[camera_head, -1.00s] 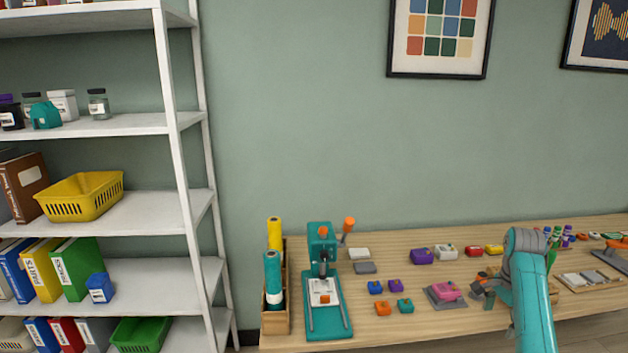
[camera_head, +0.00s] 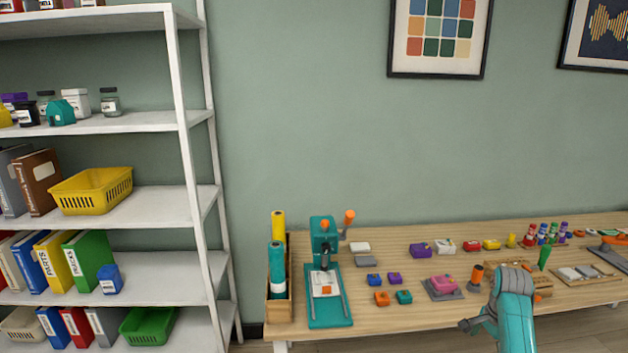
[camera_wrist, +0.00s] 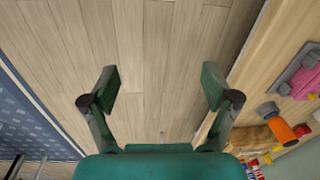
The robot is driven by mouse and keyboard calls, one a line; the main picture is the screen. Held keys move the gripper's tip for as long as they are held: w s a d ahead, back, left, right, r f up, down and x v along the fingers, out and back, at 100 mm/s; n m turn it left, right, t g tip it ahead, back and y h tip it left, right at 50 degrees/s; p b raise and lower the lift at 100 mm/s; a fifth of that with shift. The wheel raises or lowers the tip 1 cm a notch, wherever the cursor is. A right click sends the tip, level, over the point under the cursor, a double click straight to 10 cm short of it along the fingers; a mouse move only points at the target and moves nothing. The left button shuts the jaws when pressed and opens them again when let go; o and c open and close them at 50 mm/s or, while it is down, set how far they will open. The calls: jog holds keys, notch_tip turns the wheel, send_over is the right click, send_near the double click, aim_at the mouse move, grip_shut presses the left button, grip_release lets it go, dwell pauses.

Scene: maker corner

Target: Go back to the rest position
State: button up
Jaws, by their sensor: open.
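My teal arm shows at the lower right of the head view, with my gripper (camera_head: 466,326) just off the front edge of the wooden table (camera_head: 350,318). In the wrist view, my gripper (camera_wrist: 160,92) has its two dark green fingers spread wide, with nothing between them. Bare wooden floor (camera_wrist: 150,50) lies below the fingers. The table's edge with several things on it runs along the right side of that view.
The table holds a teal press (camera_head: 325,270), a pink piece on a grey plate (camera_head: 443,283), an orange-and-dark upright tool (camera_head: 476,277) and several small coloured blocks. A white shelf unit (camera_head: 150,200) stands at the left. A blue patterned rug (camera_wrist: 30,125) lies on the floor.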

jog(key=s+a+f+n+t, duration=0.1)
jog(key=s+a+f+n, duration=0.1)
jog(key=s+a+f, duration=0.45)
jog(key=s+a+f+n+t+h, duration=0.1)
jog(key=s+a+f+n+t, duration=0.15)
jog(key=f, duration=0.65)
jog(key=s+a+f+n+t, duration=0.1)
jog(key=s+a+f, duration=0.4)
jog(key=s+f, duration=0.15)
jog(key=s+a+f+n+t, duration=0.2)
jog(key=s+a, duration=0.4)
jog(key=s, duration=0.3)
jog(key=s+a+r+n+t, duration=0.2)
jog(key=s+a+r, duration=0.15)
jog(key=s, duration=0.55)
jog(key=s+a+r+n+t, duration=0.2)
jog(key=s+a+r, duration=0.15)
jog(key=s, duration=0.45)
jog(key=s+a+r+n+t, duration=0.1)
jog(key=s+r+n, duration=0.1)
jog(key=s+r, duration=0.4)
jog(key=s+r+n+t+y, duration=0.1)
jog(key=s+r, duration=0.6)
jog(key=r, duration=0.8)
jog(key=shift+s+a+n+t, duration=0.35)
jog(key=shift+n+t, duration=0.2)
jog(key=shift+n, duration=0.3)
